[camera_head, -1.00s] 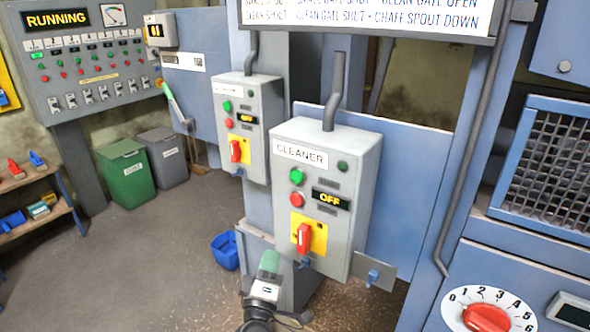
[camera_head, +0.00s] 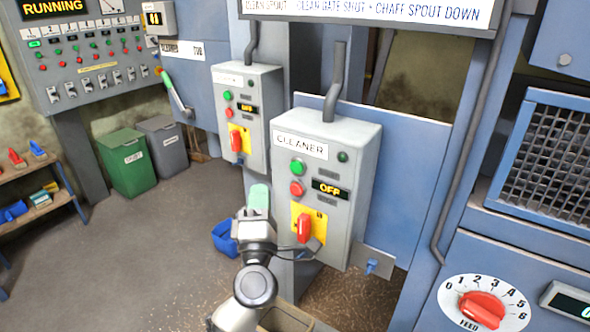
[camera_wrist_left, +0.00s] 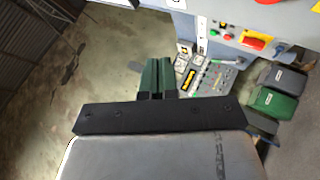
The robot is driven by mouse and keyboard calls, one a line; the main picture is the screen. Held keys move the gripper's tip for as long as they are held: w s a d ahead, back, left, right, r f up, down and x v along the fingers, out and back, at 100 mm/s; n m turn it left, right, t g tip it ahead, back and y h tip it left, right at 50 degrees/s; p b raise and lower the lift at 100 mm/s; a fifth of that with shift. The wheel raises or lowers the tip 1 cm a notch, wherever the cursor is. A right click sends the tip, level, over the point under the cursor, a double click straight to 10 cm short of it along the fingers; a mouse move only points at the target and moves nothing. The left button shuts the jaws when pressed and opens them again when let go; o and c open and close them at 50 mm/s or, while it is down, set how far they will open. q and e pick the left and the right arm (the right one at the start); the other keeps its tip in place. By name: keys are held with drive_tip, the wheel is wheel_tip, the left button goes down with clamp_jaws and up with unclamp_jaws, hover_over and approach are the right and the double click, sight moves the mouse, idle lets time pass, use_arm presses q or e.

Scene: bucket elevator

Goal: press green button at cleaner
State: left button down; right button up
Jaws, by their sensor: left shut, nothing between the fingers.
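The grey cleaner box (camera_head: 350,150) stands at the middle of the head view, labelled CLEANER. Its green button (camera_head: 298,167) sits above a red button (camera_head: 296,189). Its display (camera_head: 330,189) reads OFF. A red rotary handle (camera_head: 304,228) is on a yellow plate below. My left gripper (camera_head: 258,195) is shut and empty, its green fingers pointing up, left of the box and lower than the green button. In the picture it is apart from the button. The shut fingers also show in the left wrist view (camera_wrist_left: 157,76). My right gripper is out of view.
A similar grey control box (camera_head: 258,90), also OFF, is behind to the left. A RUNNING panel (camera_head: 95,60), a green bin (camera_head: 126,165) and a grey bin (camera_head: 165,145) stand farther left. A blue bucket (camera_head: 224,238) is on the floor. A feed dial (camera_head: 482,308) is lower right.

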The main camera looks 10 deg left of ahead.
sight(296, 167)
use_arm(q)
drive_tip(key=w+d+b, duration=0.2)
drive_tip(key=w, duration=0.5)
drive_tip(key=shift+d, duration=0.3)
idle(1.2)
drive_tip(key=shift+w+b, duration=0.15)
drive_tip(key=shift+b, duration=0.15)
drive_tip(key=shift+w+d, duration=0.15)
drive_tip(key=shift+w, duration=0.15)
drive_tip(key=shift+w+d, duration=0.15)
drive_tip(key=shift+w, duration=0.3)
idle(1.0)
drive_tip(key=shift+s, duration=0.1)
drive_tip(key=shift+s+a+p, duration=0.25)
drive_tip(key=shift+s+p, duration=0.15)
drive_tip(key=shift+s, duration=0.35)
